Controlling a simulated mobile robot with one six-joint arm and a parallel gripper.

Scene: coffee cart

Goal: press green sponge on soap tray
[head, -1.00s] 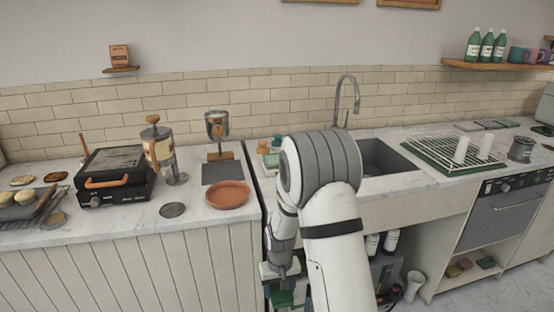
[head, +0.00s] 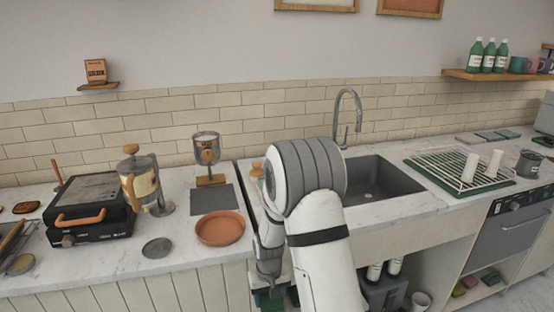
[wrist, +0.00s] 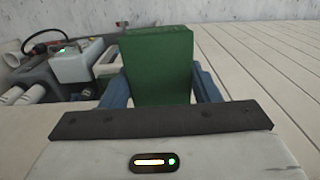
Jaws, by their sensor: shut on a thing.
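In the wrist view my gripper (wrist: 160,92) is shut on the green sponge (wrist: 158,62), which stands up between the two blue fingers. In the head view my arm hangs down in front of the counter's edge, and its own links hide most of the gripper and the sponge. I cannot make out the soap tray; the counter area left of the sink is largely hidden behind my arm.
The sink (head: 372,186) lies right of my arm, with a tap (head: 347,115) behind it. A dish rack (head: 455,168) stands farther right. A terracotta dish (head: 220,228), a coffee press (head: 140,180) and a black grill (head: 92,208) stand on the left counter.

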